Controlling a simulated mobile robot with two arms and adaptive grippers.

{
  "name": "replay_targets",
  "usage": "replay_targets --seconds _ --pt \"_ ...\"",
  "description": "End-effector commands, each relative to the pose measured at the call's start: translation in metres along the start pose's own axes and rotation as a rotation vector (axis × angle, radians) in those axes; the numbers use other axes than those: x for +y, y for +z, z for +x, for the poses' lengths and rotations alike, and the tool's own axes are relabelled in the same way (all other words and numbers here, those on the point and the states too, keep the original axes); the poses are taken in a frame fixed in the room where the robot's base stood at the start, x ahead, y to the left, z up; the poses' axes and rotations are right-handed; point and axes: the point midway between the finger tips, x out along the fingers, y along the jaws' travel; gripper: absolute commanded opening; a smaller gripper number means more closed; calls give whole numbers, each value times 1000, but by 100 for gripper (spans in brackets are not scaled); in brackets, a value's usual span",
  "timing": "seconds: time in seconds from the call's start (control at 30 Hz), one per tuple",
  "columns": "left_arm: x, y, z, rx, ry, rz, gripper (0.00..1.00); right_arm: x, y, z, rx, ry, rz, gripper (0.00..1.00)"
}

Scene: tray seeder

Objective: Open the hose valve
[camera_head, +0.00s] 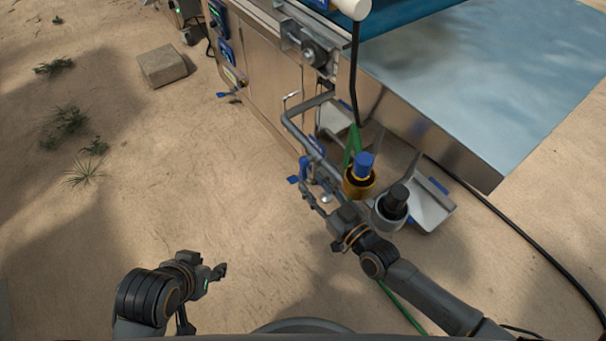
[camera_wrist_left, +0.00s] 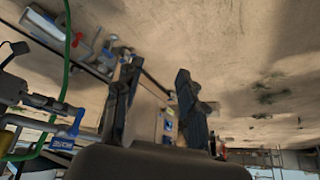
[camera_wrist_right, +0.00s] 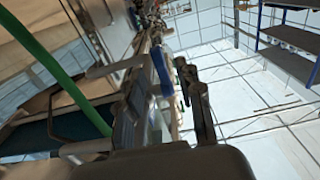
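A blue valve handle (camera_head: 305,170) sits on the metal pipework at the side of the seeder machine, low by its frame. My right gripper (camera_head: 311,194) is right beside it. In the right wrist view its two fingers (camera_wrist_right: 168,95) are apart, and a blue piece (camera_wrist_right: 162,72), which looks like the handle, shows between them; I cannot tell whether they touch it. A green hose (camera_wrist_right: 58,70) passes on the left there. My left gripper (camera_head: 207,290) is low at the left over bare sand. Its fingers (camera_wrist_left: 158,95) are apart and empty.
The metal machine (camera_head: 270,110) with a wide sheet-topped table (camera_head: 490,75) fills the upper right. A yellow-and-blue fitting (camera_head: 360,178) and a grey fitting (camera_head: 390,210) stand near my right wrist. A stone block (camera_head: 162,66) lies at upper left. Sand at left is mostly clear.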

Motion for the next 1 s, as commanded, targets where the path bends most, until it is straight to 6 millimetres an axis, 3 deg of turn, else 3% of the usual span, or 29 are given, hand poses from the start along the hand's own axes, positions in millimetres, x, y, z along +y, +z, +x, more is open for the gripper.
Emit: replay_targets --seconds 0.1,0.3,0.7,0.87,1.0 --pt "3 -22 5 105 6 3 40 0 1 23 2 1 1 36" --pt "6 -47 6 222 12 6 40 0 1 44 0 1 2 36" --pt "7 -56 4 259 14 7 40 0 0 51 -1 1 0 36" --pt "7 -55 4 259 14 7 40 0 1 50 -1 1 0 3" --pt "7 -55 4 258 14 7 40 0 1 50 -1 1 0 0"
